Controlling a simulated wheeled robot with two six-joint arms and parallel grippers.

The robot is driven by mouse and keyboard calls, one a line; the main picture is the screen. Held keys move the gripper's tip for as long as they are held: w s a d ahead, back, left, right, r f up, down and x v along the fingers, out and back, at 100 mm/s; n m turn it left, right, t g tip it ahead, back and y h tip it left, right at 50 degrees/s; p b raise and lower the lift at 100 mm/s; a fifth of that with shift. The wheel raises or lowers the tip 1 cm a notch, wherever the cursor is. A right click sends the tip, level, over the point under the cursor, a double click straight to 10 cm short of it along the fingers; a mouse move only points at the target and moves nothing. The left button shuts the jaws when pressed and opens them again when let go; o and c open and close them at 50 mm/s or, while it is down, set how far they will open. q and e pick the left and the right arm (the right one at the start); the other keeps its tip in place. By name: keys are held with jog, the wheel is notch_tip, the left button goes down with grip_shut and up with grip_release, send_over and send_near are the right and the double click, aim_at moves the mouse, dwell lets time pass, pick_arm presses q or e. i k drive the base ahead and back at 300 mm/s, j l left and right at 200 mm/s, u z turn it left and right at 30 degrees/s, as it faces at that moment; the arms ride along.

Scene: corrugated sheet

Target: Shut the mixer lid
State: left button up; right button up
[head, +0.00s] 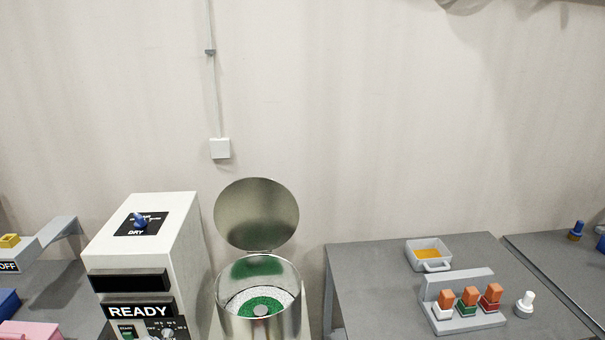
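The mixer (258,325) is a round steel drum with white and green granules inside and a small round hub in the middle. Its lid (256,212) is a round metal disc, open and standing tilted up at the back of the rim, with the hinge at the rear. No gripper shows in the head view, and neither arm is near the lid.
A white control box (150,250) with a blue knob and a READY sign stands left of the mixer. A grey table (375,290) on the right holds a tray (428,254) of orange material, a rack (465,323) with three orange-topped items and a white knobbed piece (524,304).

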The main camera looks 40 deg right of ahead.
aim_at(253, 214)
jog(key=k+l, duration=0.1)
jog(key=l, duration=0.9)
jog(key=k+l, duration=0.15)
jog(key=l, duration=0.35)
jog(key=k+l, duration=0.1)
jog(key=l, duration=0.35)
